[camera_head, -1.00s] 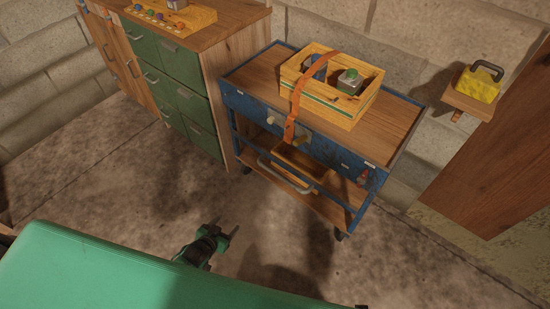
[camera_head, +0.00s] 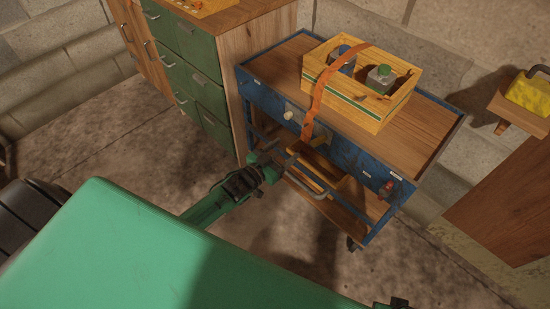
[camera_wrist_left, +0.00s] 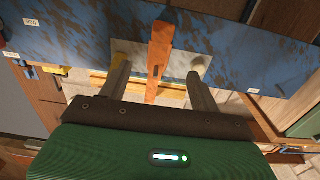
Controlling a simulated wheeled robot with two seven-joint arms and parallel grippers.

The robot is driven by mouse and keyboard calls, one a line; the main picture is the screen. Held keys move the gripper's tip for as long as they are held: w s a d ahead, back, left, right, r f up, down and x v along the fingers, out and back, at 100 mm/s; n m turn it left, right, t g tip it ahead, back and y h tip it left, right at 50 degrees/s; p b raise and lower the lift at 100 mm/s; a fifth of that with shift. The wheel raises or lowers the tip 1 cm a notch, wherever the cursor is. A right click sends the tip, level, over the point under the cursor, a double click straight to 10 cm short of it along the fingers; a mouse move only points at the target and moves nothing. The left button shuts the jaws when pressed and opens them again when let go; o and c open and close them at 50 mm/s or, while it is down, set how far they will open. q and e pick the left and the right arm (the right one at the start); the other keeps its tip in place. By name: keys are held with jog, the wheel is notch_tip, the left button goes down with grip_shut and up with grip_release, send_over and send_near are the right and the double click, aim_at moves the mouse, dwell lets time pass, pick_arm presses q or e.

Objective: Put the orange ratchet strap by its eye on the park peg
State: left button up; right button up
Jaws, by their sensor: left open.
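The orange ratchet strap (camera_head: 316,98) lies over the wooden crate and hangs down the front of the blue cart. In the left wrist view its hanging end (camera_wrist_left: 158,50), with a small dark slot, lies between my fingers. My left gripper (camera_head: 279,157) is open at the cart's front, just below the strap's end. Its fingers (camera_wrist_left: 157,76) stand one on each side of the strap with gaps. A pale round peg (camera_head: 289,115) sticks out of the cart front left of the strap; it also shows in the left wrist view (camera_wrist_left: 200,62).
The crate (camera_head: 395,118) on the blue cart (camera_head: 262,95) holds a green-capped container (camera_head: 380,77). A handle (camera_head: 308,188) and lower shelf lie near my left gripper. A green drawer cabinet (camera_head: 195,75) stands left. A dark piece at the bottom edge may be my right gripper.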

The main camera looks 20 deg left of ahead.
aim_at(307, 131)
pick_arm(q)
jog(key=x, duration=0.8)
jog(key=shift+w+d+f+b, duration=0.1)
jog(key=shift+w+d+b, duration=0.05)
jog(key=shift+w+b, duration=0.2)
jog(key=shift+w, duration=0.1)
pick_arm(e)
jog(key=shift+r, duration=0.75)
pick_arm(q)
jog(key=c, duration=0.9)
jog(key=shift+c, duration=0.9)
jog(key=shift+r+p, duration=0.45)
jog(key=shift+p, duration=0.1)
pick_arm(e)
jog(key=shift+r, duration=0.35)
pick_arm(q)
jog(key=shift+s+r+p, duration=0.1)
jog(key=shift+s+p, duration=0.25)
jog(key=shift+s, duration=0.05)
pick_arm(e)
jog(key=shift+r, duration=0.4)
pick_arm(q)
jog(key=shift+p+v, duration=0.65)
jog(key=shift+v, duration=0.3)
jog(key=shift+s+r, duration=0.1)
jog(key=shift+s, duration=0.05)
pick_arm(e)
jog(key=shift+r, duration=0.75)
